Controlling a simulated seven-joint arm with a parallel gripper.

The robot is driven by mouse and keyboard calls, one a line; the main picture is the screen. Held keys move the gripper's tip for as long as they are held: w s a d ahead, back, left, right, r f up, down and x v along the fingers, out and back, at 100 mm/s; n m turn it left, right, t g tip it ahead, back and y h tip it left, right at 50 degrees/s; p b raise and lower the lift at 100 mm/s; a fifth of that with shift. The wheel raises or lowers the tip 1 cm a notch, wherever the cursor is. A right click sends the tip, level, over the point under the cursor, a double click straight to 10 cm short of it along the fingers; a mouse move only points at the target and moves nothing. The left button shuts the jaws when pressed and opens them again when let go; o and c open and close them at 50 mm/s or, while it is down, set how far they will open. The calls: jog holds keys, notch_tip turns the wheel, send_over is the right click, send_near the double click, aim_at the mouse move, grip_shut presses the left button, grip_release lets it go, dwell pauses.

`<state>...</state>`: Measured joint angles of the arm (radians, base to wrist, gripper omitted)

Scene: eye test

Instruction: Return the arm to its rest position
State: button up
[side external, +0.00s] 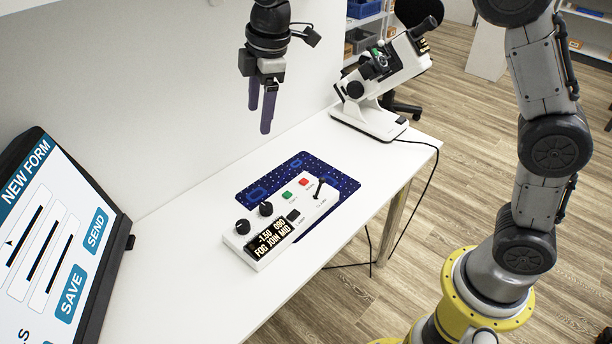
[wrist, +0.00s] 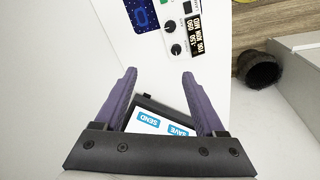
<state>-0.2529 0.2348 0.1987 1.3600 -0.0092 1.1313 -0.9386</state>
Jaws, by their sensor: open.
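My gripper (side external: 260,120) hangs in the air above the white table (side external: 165,270), its two purple fingers pointing down. It is above and behind the control box in the side view and touches nothing. In the wrist view my gripper (wrist: 159,74) shows its fingers spread apart with nothing between them.
A white control box (side external: 262,250) with knobs, buttons, a joystick and a display lies partly on a dark blue mat (side external: 345,184). A microscope (side external: 368,118) stands at the table's far end. A monitor (side external: 62,240) stands at the left. The near table strip is bare.

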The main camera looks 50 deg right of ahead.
jog(key=s+d+r+m+t, duration=0.1)
jog(key=s+d+r+m, duration=0.1)
jog(key=s+d+r, duration=0.45)
jog(key=s+d+r+m+t, duration=0.2)
jog(key=s+d+m, duration=0.1)
jog(key=s, duration=0.6)
jog(key=s+d+f+m, duration=0.2)
jog(key=s+f+m, duration=0.6)
jog(key=s, duration=0.7)
jog(key=shift+d+f+m, duration=0.2)
jog(key=shift+f+m, duration=0.1)
jog(key=shift+f, duration=0.55)
dwell(0.3)
